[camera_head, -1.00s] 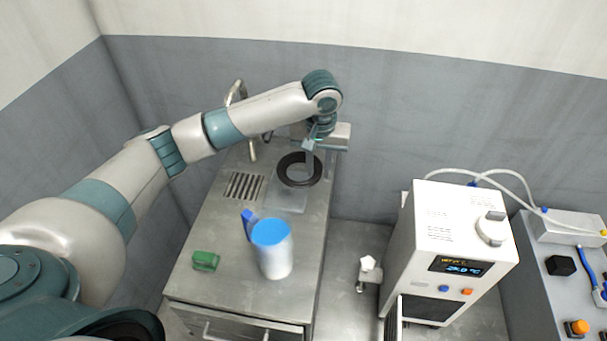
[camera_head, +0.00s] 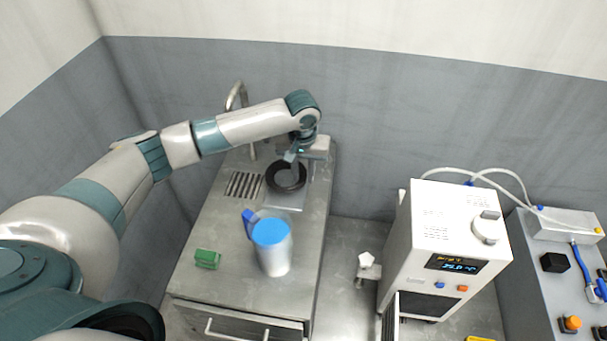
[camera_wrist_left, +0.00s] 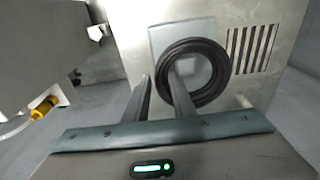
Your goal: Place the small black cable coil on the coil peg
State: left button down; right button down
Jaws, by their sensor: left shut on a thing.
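The small black cable coil (camera_head: 274,187) is a dark ring over a pale square plate (camera_head: 283,208) on the steel counter. My left gripper (camera_head: 290,161) points down at the coil's back side. In the left wrist view, the gripper's fingers (camera_wrist_left: 164,88) straddle the near left rim of the coil (camera_wrist_left: 217,88) and are shut on it. The plate (camera_wrist_left: 160,36) shows behind and through the ring. I cannot tell whether the coil touches the plate. My right gripper is not in view.
A blue-lidded white jug (camera_head: 274,255) and a green block (camera_head: 207,259) stand on the counter (camera_head: 235,295) in front. A slotted grille (camera_head: 244,185) lies left of the plate, a tap (camera_head: 236,92) behind. A white machine with a display (camera_head: 448,250) stands right.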

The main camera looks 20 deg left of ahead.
pick_arm(q)
jog(key=shift+f, duration=0.6)
jog(key=shift+f, duration=0.25)
jog(key=shift+f+p, duration=0.3)
jog(key=shift+f, duration=0.05)
jog(key=c, duration=1.5)
grip_release()
jog(key=shift+r, duration=0.1)
